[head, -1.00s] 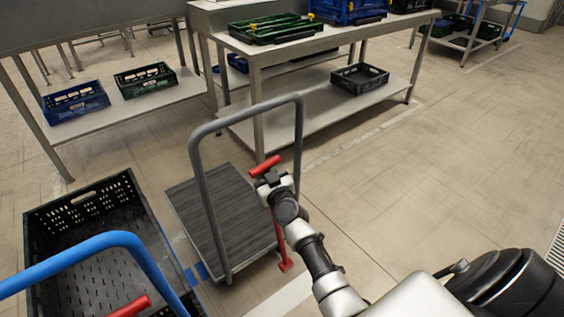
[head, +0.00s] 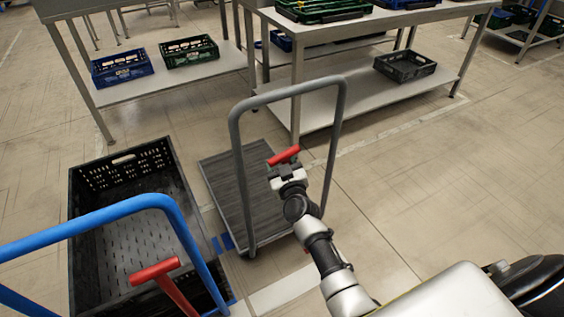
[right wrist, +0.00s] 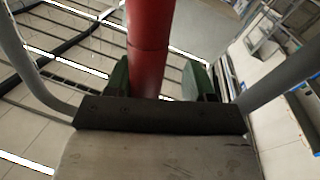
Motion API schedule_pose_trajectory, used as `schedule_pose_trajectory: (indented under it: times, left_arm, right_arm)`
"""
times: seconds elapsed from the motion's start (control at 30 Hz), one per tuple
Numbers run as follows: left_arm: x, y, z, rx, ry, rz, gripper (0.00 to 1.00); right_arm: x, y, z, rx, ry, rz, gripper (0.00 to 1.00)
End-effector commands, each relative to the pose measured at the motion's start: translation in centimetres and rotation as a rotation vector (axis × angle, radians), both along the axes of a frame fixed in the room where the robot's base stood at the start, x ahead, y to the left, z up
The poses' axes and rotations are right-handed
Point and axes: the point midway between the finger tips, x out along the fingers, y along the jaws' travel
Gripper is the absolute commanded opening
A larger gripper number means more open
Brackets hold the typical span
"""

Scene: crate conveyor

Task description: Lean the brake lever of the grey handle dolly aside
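The grey handle dolly has a tall grey tube handle (head: 236,150) and a dark wood-grain deck (head: 222,185). Its red brake lever (head: 284,155) shows as a crossbar just beyond my right gripper (head: 287,171); the arm hides most of its stem. In the right wrist view the red lever (right wrist: 148,45) stands between the green fingertips of the right gripper (right wrist: 157,80). It lies close to the left finger, with a gap to the right finger, so the gripper looks open around it. My left gripper is not in view.
A blue handle (head: 100,230) with another red lever (head: 155,270) stands at the lower left, by a black crate (head: 180,195). A metal table (head: 330,32) with a low shelf holding a black crate (head: 404,66) stands behind the dolly. Floor to the right is clear.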

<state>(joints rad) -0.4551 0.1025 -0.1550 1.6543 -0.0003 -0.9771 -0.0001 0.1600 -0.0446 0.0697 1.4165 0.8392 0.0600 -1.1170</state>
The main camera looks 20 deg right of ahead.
Motion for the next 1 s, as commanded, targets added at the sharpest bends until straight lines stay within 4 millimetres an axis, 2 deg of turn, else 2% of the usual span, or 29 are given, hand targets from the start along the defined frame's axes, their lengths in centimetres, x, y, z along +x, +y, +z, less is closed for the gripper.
schedule_pose_trajectory:
  times: [0.23, 0.37, 0.5, 0.8, 1.0]
  left_arm:
    - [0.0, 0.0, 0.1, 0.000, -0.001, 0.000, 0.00]
    - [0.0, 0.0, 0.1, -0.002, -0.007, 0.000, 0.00]
    - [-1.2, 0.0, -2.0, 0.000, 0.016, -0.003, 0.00]
    - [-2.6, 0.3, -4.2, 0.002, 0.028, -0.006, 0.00]
    - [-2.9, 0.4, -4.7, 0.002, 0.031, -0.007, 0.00]
  right_arm:
    - [-0.1, 0.0, 0.1, 0.001, -0.001, -0.001, 0.52]
    - [-1.1, 0.0, 0.0, 0.001, -0.001, -0.002, 0.52]
    - [-3.6, 0.3, 0.0, 0.001, 0.000, -0.002, 0.52]
    - [-9.2, 1.0, -0.4, 0.000, 0.001, 0.001, 0.52]
    - [-10.6, 1.2, -0.4, 0.002, -0.001, 0.001, 0.52]
